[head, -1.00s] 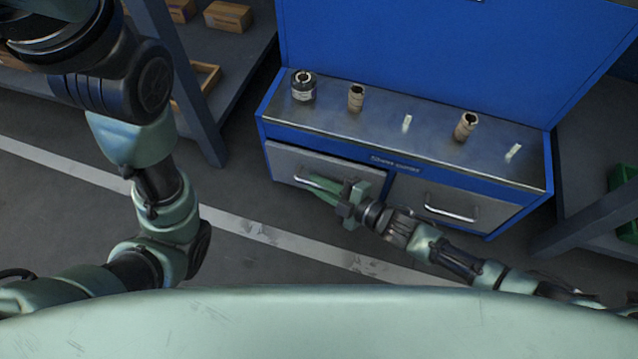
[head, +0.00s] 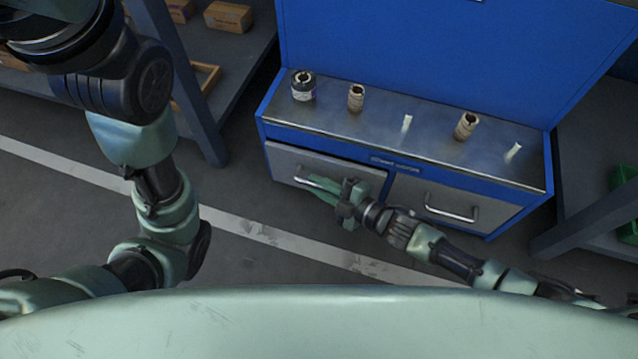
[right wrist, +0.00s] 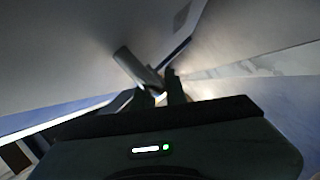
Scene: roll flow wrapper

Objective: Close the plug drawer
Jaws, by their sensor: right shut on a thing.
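The left drawer (head: 335,178) of the blue cabinet has a grey front and stands slightly out from the cabinet face. Its bar handle (head: 300,181) is partly hidden by my right gripper (head: 311,184). My right gripper is shut on the handle, reaching it from the right. In the right wrist view the handle (right wrist: 135,66) is a grey bar at the tips of my right gripper (right wrist: 160,92). The right drawer (head: 440,208) looks flush, with its handle free. My left arm shows at the left, but its gripper is out of view. The drawer's inside is hidden.
On the steel worktop (head: 385,125) stand a dark jar (head: 303,88), two tan rolls (head: 356,98) (head: 466,126) and two small pale pieces (head: 407,123) (head: 514,151). A shelf rack (head: 190,75) stands left, another at the right edge. Floor before the cabinet is clear.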

